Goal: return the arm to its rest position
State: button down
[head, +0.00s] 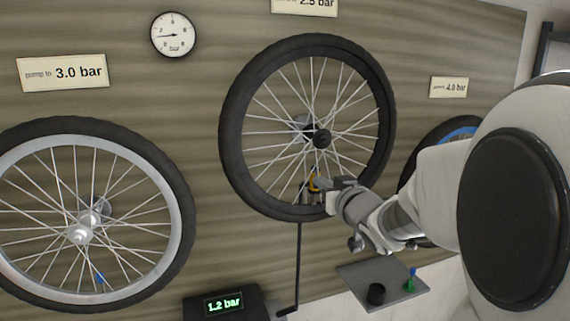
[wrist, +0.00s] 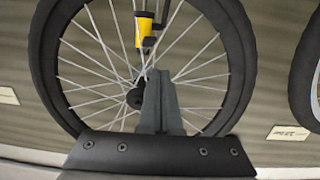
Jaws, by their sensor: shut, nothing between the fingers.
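My gripper (head: 326,186) is in front of the lower part of the middle wheel (head: 235,135) in the head view. Its fingers are together and empty in the wrist view (wrist: 161,82). A yellow and black pump head (wrist: 144,30) is at the wheel's spokes near the rim, beyond my fingertips in the wrist view. In the head view the pump head (head: 313,184) is partly hidden by my gripper. A black hose (head: 298,255) runs down from there. I cannot tell whether my fingers touch the pump head.
A left wheel (head: 178,190) and a partly hidden right wheel (head: 412,170) flank the middle one. A dial gauge (head: 174,34) is on the wall. A black box display (head: 224,303) reads 1.2 bar. A grey tray (head: 355,272) holds a black cup (head: 376,294) and a green-and-blue piece (head: 410,283).

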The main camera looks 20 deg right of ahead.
jog(key=shift+s+a+r, duration=0.1)
jog(key=shift+s+a, duration=0.15)
jog(key=shift+s, duration=0.65)
jog(key=s+a+f+g, duration=0.3)
jog(key=s+a, duration=0.1)
jog(key=s, duration=0.4)
jog(key=s+a+f+g, duration=0.3)
jog(key=s+a+g, duration=0.1)
jog(key=s, duration=0.5)
jog(key=s+a+f+g, duration=0.3)
jog(key=s+a+g, duration=0.1)
jog(key=s, duration=0.5)
jog(key=shift+a+f, duration=0.25)
jog(key=shift+a, duration=0.1)
jog(key=shift+s+d, duration=0.1)
jog(key=shift+d, duration=0.15)
